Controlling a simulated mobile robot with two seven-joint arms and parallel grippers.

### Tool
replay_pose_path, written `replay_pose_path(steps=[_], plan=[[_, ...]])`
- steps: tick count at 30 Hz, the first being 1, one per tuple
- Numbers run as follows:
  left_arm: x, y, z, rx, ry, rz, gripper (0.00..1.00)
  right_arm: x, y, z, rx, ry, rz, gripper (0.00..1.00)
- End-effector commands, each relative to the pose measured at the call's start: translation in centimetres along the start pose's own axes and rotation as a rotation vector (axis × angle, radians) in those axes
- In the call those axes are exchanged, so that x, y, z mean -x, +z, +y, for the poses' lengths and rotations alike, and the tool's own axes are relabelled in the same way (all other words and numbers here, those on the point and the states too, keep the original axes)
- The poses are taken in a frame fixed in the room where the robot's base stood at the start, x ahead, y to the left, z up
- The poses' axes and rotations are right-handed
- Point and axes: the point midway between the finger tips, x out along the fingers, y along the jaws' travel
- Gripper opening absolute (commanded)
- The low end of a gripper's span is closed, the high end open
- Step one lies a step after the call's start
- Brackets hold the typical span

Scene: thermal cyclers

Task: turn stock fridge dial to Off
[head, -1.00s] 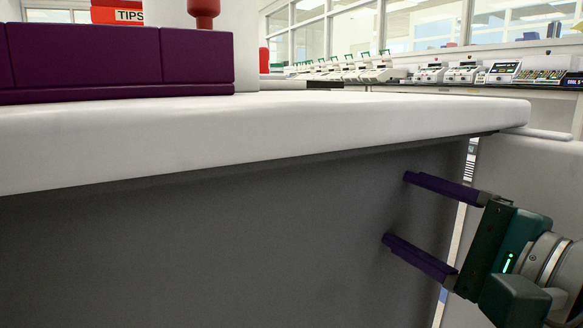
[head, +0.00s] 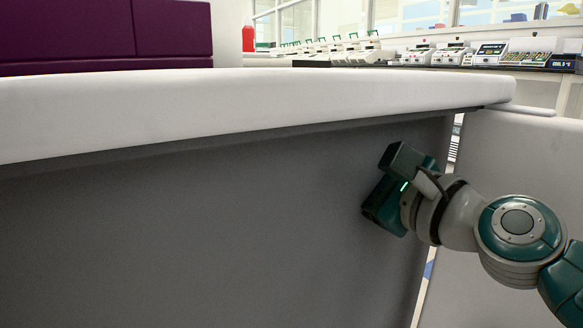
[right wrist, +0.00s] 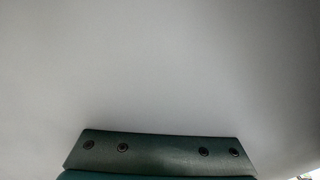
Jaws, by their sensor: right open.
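No stock fridge dial shows in either view. My right gripper (head: 388,192) is in front of the grey panel under the white counter, near the panel's right end. It points away from the camera, turned toward the panel. Its fingers are hidden behind its dark green body, and I cannot tell whether they touch the panel. In the right wrist view the gripper's body (right wrist: 160,153) fills the bottom edge. Only a plain pale grey surface (right wrist: 160,65) shows beyond it, with no fingers visible. My left gripper is out of view.
The white counter (head: 250,112) overhangs the grey panel (head: 180,240). A purple block (head: 110,35) stands on it at left. A red container (head: 248,38) is behind. Several thermal cyclers line a far bench. A light panel (head: 510,165) stands at right beyond a narrow gap.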

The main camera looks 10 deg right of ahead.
Motion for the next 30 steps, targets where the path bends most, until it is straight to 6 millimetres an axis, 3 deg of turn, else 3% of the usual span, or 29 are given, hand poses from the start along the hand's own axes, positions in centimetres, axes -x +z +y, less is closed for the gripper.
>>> replay_pose_path(steps=[8,27,30], plan=[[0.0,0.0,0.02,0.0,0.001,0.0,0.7,-0.09,0.01,0.01,0.0,0.001,0.0,0.71],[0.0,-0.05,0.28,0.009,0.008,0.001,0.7,-0.07,-0.01,0.0,0.001,0.0,0.001,0.0],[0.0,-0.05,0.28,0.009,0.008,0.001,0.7,-0.06,-0.01,0.0,0.001,0.0,0.001,0.0]])
